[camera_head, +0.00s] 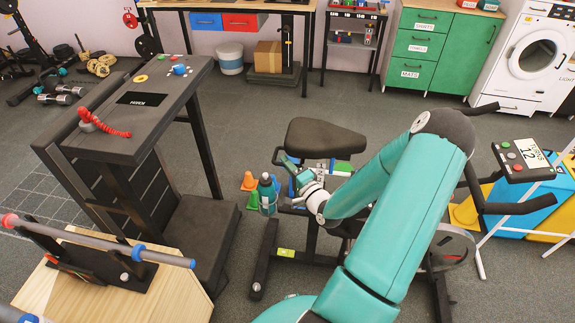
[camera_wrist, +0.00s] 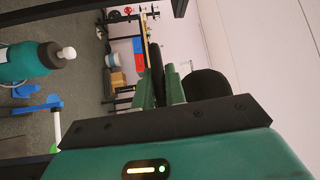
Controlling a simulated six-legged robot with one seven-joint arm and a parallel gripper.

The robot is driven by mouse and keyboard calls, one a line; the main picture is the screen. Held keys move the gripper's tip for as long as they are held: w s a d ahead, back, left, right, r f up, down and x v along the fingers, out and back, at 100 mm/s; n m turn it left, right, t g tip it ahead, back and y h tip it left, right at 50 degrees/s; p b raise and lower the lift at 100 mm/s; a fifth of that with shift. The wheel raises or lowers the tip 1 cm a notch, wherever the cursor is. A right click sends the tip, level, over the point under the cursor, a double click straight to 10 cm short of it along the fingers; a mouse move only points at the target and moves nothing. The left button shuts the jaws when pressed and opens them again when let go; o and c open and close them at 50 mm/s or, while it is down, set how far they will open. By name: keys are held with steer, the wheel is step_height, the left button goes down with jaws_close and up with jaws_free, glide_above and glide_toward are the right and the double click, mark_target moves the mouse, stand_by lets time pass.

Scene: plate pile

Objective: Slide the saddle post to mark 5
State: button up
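The black saddle (camera_head: 322,138) of an exercise bike stands in the middle of the head view. My gripper (camera_head: 284,162) is just left of and slightly below the saddle's left edge. In the wrist view, the green fingers of my gripper (camera_wrist: 160,88) have a narrow dark shape between them. A dark rounded shape, probably the saddle (camera_wrist: 207,84), is close beside them.
A teal bottle (camera_head: 267,194) stands left of the bike, near an orange cone (camera_head: 249,181). A dark console bench (camera_head: 130,110) is further left, and a barbell stand (camera_head: 95,258) is front left. The bike's handlebar (camera_head: 515,206) is at the right. Open floor lies behind the saddle.

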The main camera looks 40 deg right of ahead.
mark_target(289, 157)
jaws_close()
steer(key=shift+d+r, duration=0.1)
steer(key=shift+r, duration=1.95)
steer(key=shift+o, duration=1.5)
jaws_free()
steer(key=shift+r, duration=0.1)
steer(key=shift+s, duration=0.15)
steer(key=s+a+f, duration=0.1)
steer(key=s+f, duration=0.1)
steer(key=s, duration=1.1)
steer(key=shift+s+a, duration=0.15)
steer(key=shift+a, duration=0.2)
